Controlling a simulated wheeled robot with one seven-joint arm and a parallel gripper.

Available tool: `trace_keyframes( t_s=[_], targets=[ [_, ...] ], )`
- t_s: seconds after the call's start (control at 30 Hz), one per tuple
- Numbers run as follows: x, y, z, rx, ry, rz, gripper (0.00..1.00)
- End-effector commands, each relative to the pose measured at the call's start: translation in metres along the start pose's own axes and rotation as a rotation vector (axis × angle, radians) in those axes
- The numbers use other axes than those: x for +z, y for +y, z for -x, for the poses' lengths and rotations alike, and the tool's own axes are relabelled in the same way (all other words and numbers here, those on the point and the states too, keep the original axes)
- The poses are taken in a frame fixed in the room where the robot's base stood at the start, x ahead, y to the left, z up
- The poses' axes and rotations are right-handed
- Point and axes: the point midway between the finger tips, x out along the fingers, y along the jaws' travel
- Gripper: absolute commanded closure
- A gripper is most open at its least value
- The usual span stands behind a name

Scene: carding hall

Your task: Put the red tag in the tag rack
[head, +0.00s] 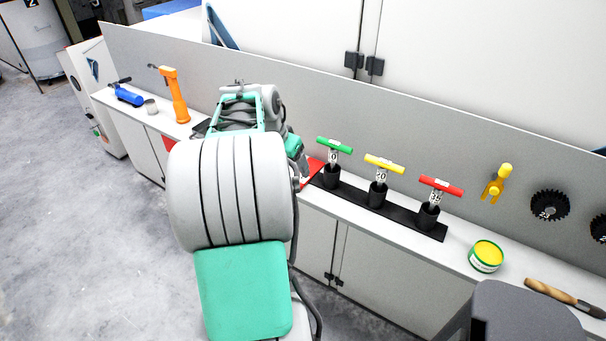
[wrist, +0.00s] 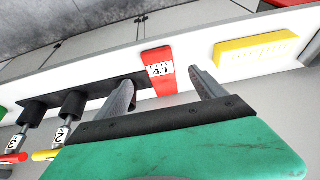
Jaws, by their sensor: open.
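The red tag (wrist: 158,62) has a white label with black figures. In the wrist view it lies on the white counter, between the two fingers of my gripper (wrist: 160,77). My gripper is open, with a visible gap between each finger and the tag. In the head view a red piece (head: 315,165), which looks like this tag, shows beside my gripper; my arm hides most of that spot. I cannot make out the tag rack for certain in either view.
A black strip (head: 408,216) holds green, yellow and red T-handled tools in cups, close to my gripper. A yellow block (wrist: 256,53) lies right of the tag in the wrist view. An orange tool (head: 175,95) stands farther left. A grey panel (head: 430,125) backs the counter.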

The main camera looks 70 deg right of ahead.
Motion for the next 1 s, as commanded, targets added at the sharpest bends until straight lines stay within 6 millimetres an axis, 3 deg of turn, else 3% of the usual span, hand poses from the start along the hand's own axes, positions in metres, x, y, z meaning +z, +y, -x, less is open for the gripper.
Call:
trace_keyframes(
  t_s=[0.47,0.7,1.0],
  targets=[
    [-0.003,0.003,-0.072,0.000,-0.001,-0.001,0.20],
    [-0.003,0.002,-0.074,-0.002,0.001,-0.001,0.20],
    [-0.003,0.002,-0.074,-0.002,0.001,0.000,0.45]
  ],
)
